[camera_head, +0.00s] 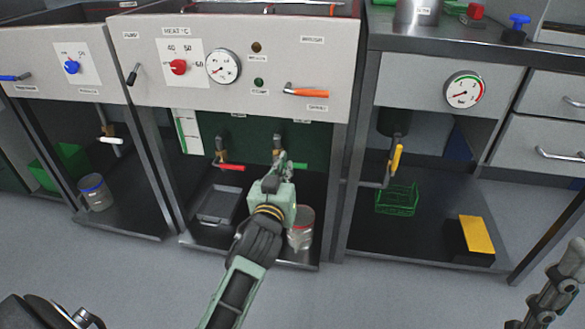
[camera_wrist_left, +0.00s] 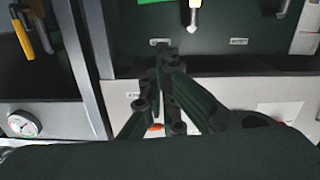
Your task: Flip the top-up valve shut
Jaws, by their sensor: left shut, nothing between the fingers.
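Under the middle cabinet, two valves come out of a dark green back panel. One has a red lever (camera_head: 230,167) pointing right. The other has a green lever (camera_head: 299,165), partly hidden behind my left gripper (camera_head: 283,158). The label texts are too small to read, so I cannot tell which is the top-up valve. My left gripper is shut and empty, close in front of the green-levered valve; contact cannot be told. The left wrist view shows the shut fingers (camera_wrist_left: 165,75) below part of the green lever (camera_wrist_left: 155,1). A grey jointed piece, apparently my right gripper, shows at the lower right.
A grey tray (camera_head: 216,204) and a metal can (camera_head: 301,229) stand on the shelf below. An orange handle (camera_head: 306,92) sticks out of the panel above. A yellow lever (camera_head: 397,158) and a green basket (camera_head: 398,199) are in the bay to the right.

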